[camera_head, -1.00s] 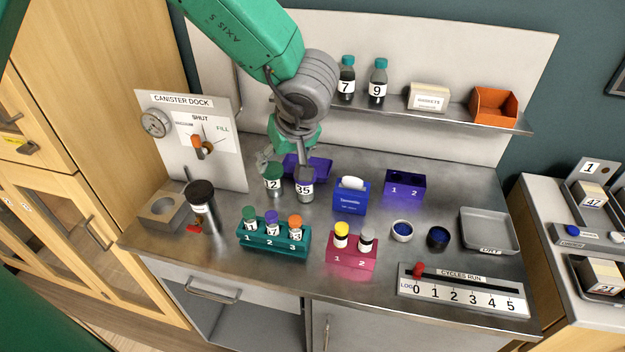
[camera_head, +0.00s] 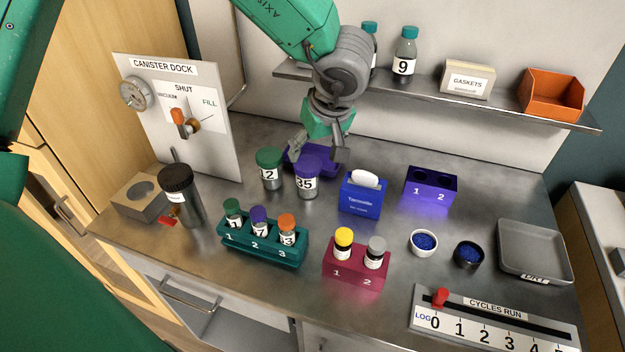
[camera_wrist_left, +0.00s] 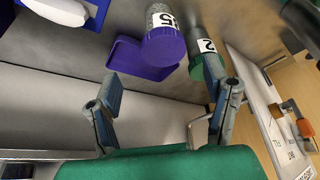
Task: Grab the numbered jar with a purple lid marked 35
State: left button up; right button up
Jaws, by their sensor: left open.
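The jar marked 35 (camera_head: 307,180), with a purple lid, stands upright on the metal bench in the head view. It also shows in the left wrist view (camera_wrist_left: 163,40), its purple lid toward the camera. A green-lidded jar marked 2 (camera_head: 269,168) stands close to its left; part of its label may be turned away. It also shows in the left wrist view (camera_wrist_left: 207,62). My left gripper (camera_head: 318,158) is open and empty, above and behind the jar marked 35. In the left wrist view its fingers (camera_wrist_left: 168,92) are spread, with the jar beyond their tips. My right gripper is not in view.
A purple tray (camera_head: 318,156) lies behind the jars. A blue tissue box (camera_head: 360,198) stands to the right. A teal rack (camera_head: 262,244) and a crimson rack (camera_head: 355,268) hold small vials in front. A shelf (camera_head: 440,98) overhangs the back.

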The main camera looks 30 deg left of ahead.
aim_at(309, 165)
pick_arm(q)
jog(key=x, duration=0.5)
jog(key=shift+s+a, duration=0.15)
jog(key=shift+a, duration=0.2)
jog(key=shift+w+f, duration=0.25)
jog(key=shift+f, duration=0.25)
jog(key=shift+f+b, duration=0.3)
jog(key=shift+f, duration=0.15)
jog(key=x, duration=0.3)
jog(key=shift+w+a+f, duration=0.1)
jog(key=shift+f, duration=0.15)
jog(key=shift+w+a+f, duration=0.1)
jog(key=shift+a+f, duration=0.1)
jog(key=shift+a, duration=0.15)
jog(key=c, duration=1.3)
